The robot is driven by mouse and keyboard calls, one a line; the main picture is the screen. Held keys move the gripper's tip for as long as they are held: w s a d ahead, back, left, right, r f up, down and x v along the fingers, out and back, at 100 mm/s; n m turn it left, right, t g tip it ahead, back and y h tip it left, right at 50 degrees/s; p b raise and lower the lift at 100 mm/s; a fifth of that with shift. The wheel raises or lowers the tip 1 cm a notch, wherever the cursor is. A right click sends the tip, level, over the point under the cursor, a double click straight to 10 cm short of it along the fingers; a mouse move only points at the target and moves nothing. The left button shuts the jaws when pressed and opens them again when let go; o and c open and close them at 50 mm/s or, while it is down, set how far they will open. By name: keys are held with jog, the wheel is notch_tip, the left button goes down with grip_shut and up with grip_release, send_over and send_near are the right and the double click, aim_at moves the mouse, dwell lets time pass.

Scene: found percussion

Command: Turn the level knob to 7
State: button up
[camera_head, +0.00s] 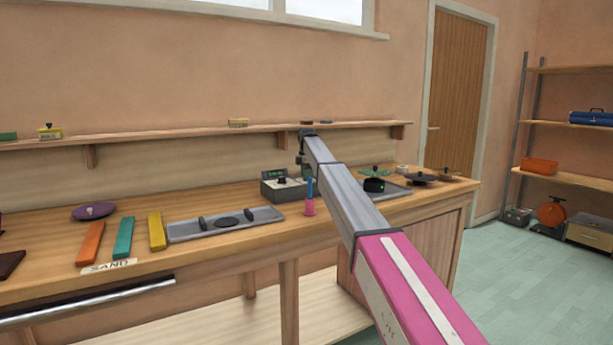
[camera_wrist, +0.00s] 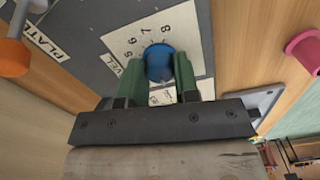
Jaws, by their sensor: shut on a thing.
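The blue level knob (camera_wrist: 158,62) sits on a white dial plate (camera_wrist: 122,42) in the wrist view. The numbers 6, 7 and 8 are readable around its far side. A label ending in "VEL" is partly visible beside it. My gripper (camera_wrist: 160,74) is shut on the knob, with one green finger on each side. No pointer mark on the knob is clear, so I cannot tell its setting. In the head view, a grey box with a small display (camera_head: 270,189) stands on the bench, and my gripper (camera_head: 303,168) is beside it, partly hidden by my arm.
A grey tray (camera_head: 190,231) lies left, and a dark round piece (camera_head: 421,178) right.

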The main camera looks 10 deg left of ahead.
jog(key=m, duration=0.3)
jog(key=shift+m, duration=0.4)
jog(key=m, duration=0.4)
jog(key=shift+m, duration=0.3)
jog(key=m, duration=0.4)
jog(key=shift+m, duration=0.3)
jog(key=m, duration=2.2)
